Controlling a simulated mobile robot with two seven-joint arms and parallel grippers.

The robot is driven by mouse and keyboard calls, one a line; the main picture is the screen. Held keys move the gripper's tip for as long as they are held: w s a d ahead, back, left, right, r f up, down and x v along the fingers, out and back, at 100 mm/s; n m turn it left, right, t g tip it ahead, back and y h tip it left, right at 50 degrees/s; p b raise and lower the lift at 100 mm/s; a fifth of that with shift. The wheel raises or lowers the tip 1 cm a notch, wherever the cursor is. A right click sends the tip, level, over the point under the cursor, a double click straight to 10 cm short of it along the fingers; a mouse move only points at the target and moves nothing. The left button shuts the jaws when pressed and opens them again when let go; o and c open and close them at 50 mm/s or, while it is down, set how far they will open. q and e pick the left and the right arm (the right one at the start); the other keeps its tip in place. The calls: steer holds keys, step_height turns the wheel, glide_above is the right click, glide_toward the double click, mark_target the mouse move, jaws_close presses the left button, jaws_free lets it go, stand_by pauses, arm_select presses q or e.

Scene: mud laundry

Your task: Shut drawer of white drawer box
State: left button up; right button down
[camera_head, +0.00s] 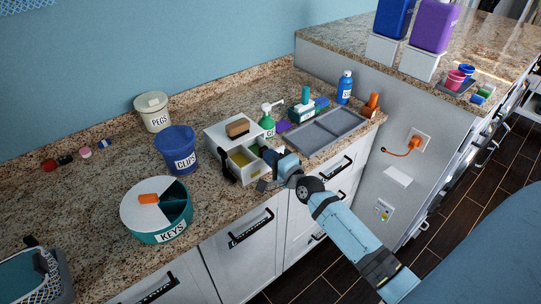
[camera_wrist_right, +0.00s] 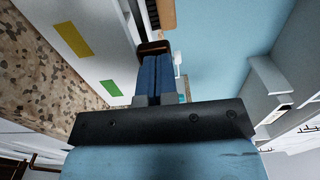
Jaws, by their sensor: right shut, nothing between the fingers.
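The white drawer box (camera_head: 222,133) stands on the granite counter with a brown brush-like block on top. Its drawer (camera_head: 243,162) is pulled out toward the counter's front edge, and its yellowish inside shows. My right gripper (camera_head: 270,155) is at the right of the open drawer, its arm coming from the lower right. In the right wrist view its blue fingers (camera_wrist_right: 158,68) are together and empty. A dark brown piece is just past their tips; contact is unclear. A white surface with yellow and green patches lies to their left. My left gripper is not in view.
A blue clips bucket (camera_head: 176,150) stands left of the box, and a round keys container (camera_head: 157,210) is nearer. A grey tray (camera_head: 325,132) lies to the right.

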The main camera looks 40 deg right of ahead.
stand_by(0.3)
steer(key=w, duration=0.3)
steer(key=w+b, duration=0.1)
steer(key=w, duration=0.5)
steer(key=shift+w+a+f, duration=0.1)
steer(key=shift+a, duration=0.3)
steer(key=shift+w+d+r, duration=0.1)
steer(key=shift+w+r, duration=0.05)
steer(key=shift+r, duration=0.25)
